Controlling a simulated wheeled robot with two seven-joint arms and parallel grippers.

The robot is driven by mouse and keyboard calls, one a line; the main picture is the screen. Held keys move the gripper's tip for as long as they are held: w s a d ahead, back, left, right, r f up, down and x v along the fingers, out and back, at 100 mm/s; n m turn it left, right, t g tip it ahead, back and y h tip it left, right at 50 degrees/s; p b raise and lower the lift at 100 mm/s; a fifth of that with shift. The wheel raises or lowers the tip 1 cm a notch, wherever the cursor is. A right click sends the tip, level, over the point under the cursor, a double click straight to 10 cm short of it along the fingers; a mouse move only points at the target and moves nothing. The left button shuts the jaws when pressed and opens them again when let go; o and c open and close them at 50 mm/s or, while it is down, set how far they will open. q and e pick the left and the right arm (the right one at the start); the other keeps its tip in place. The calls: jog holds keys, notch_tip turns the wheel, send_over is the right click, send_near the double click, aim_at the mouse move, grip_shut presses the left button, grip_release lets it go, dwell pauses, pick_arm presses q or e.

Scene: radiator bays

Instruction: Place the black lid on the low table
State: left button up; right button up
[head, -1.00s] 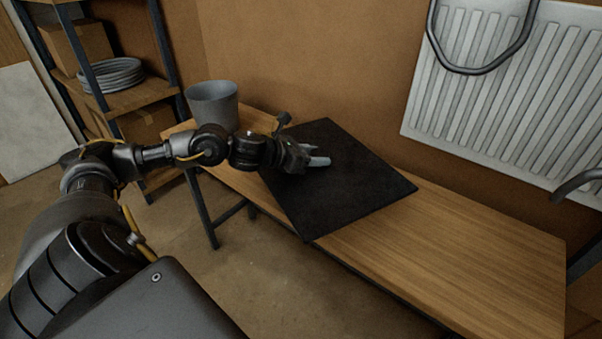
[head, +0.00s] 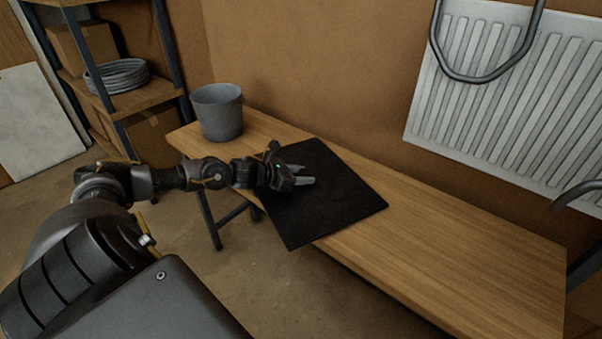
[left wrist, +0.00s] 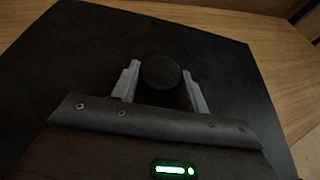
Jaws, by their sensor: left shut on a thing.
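The black lid (head: 335,205) is a flat dark square panel at the low table (head: 450,245). In the head view it lies over the table's middle-left part, and its near corner juts past the front edge. I cannot tell whether it rests on the wood or hangs just above it. My left gripper (head: 304,177) is over the lid's left part. In the left wrist view the gripper (left wrist: 163,85) is shut on the lid's round black knob (left wrist: 160,72), with a finger on each side. The lid (left wrist: 90,50) fills most of that view. My right gripper is not in view.
A grey bucket (head: 218,112) stands on the table's left end, behind my left arm. A white radiator (head: 510,95) with a grey pipe hangs on the wall above the table. A shelf (head: 125,98) with coiled hose stands at left. The table's right half is clear.

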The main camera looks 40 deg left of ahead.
pick_arm(q)
jog(key=o, duration=1.3)
jog(key=shift+s+a, duration=0.1)
jog(key=shift+s, duration=0.2)
notch_tip(320, 180, up, 4)
send_over(271, 192)
jog(key=shift+s+a+r, duration=0.15)
jog(key=shift+s+r, duration=0.1)
jog(key=shift+s, duration=0.05)
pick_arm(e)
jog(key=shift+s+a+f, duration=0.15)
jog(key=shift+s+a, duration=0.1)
pick_arm(q)
jog(key=shift+r, duration=0.1)
